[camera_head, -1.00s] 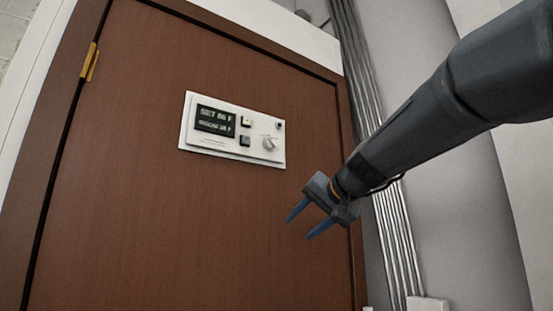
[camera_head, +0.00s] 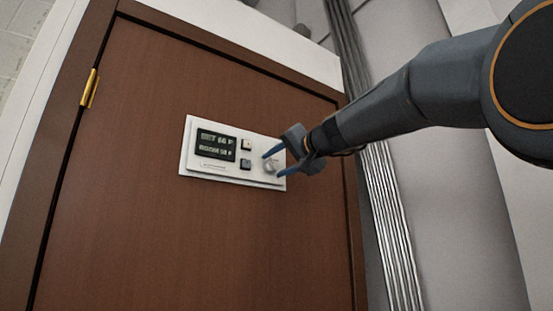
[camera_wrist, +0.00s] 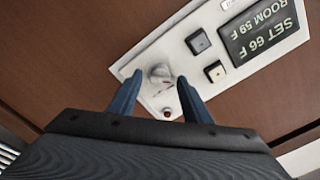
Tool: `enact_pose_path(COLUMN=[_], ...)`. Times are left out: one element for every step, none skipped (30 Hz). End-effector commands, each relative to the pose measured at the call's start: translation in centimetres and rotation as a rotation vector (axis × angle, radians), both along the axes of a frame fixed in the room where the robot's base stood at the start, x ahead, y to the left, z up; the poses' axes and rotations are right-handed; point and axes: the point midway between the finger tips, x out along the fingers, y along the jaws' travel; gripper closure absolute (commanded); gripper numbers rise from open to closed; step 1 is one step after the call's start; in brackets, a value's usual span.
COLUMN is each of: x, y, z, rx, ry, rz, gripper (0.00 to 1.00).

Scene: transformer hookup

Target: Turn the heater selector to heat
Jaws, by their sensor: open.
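The heater selector is a round light-grey knob (camera_head: 269,166) at the right end of a white control panel (camera_head: 212,180) on a brown surface. In the wrist view the knob (camera_wrist: 160,73) shows between the tips of my two blue fingers. My gripper (camera_head: 271,165) is open, with one finger on each side of the knob in the head view. It also shows in the wrist view (camera_wrist: 155,88). I cannot tell whether the fingers touch the knob. The knob's markings are too small to read.
The panel has a dark display (camera_wrist: 264,28) reading SET 66 F and ROOM 59 F. Two square buttons, one pale (camera_head: 246,144) and one dark (camera_head: 245,164), sit between display and knob. A small red round part (camera_wrist: 167,111) lies near the knob. Vertical metal pipes (camera_head: 385,200) run at right.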

Motion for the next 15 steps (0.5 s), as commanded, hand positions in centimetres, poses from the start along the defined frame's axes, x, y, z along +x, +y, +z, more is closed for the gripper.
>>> enact_pose_path(x=[0.21,0.3,0.4,0.44,0.46,0.47,0.48,0.46,0.47,0.47,0.46,0.46,0.46,0.46,0.45], y=[0.19,0.24,0.29,0.3,0.32,0.32,0.31,0.31,0.31,0.31,0.3,0.3,0.3,0.3,0.3], z=[0.08,0.07,0.04,0.02,0.01,-0.01,-0.02,-0.03,-0.04,-0.04,-0.04,-0.04,-0.04,-0.04,-0.04], rx=[0.0,0.0,0.0,-0.001,0.0,0.0,0.0,0.0,0.0,0.0,0.0,0.0,0.0,-0.001,0.0], ry=[0.0,0.0,0.0,-0.001,-0.001,-0.001,-0.001,-0.001,-0.001,-0.001,-0.001,-0.001,-0.001,-0.001,-0.001], rz=[0.0,0.0,0.0,0.0,-0.001,-0.001,-0.001,-0.001,-0.001,-0.001,-0.001,-0.001,-0.001,0.0,-0.001], gripper=[0.56,0.56,0.56,0.56,0.56,0.56,0.56,0.56,0.56,0.56,0.59,0.66,0.71,0.76,0.83])
